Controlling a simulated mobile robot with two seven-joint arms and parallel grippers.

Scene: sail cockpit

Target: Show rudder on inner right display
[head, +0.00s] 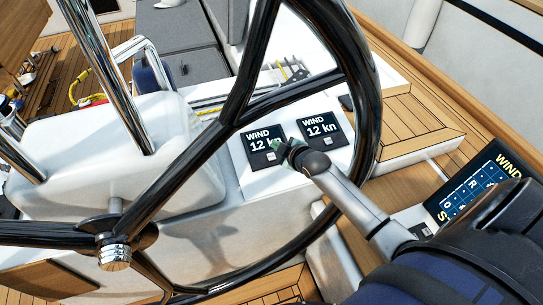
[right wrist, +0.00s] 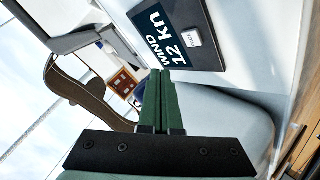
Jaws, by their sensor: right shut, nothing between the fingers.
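Two small dark square displays sit side by side on the white console behind the wheel. The left one (head: 261,141) and the right one (head: 322,127) both read WIND 12 kn, each with a small light button at its lower edge. My right gripper (head: 281,147) is shut, its green fingers over the right edge of the left display. The right wrist view shows the shut fingers (right wrist: 160,73) beside a WIND 12 kn display (right wrist: 176,32) and its button (right wrist: 194,37); whether they touch is unclear. My left gripper is out of view.
The black steering wheel (head: 367,85) rings the console, and its rim and spokes pass close to my right arm. A larger display (head: 478,187) at the right reads WIND and is partly hidden by my arm. A steel rail (head: 105,75) stands at left.

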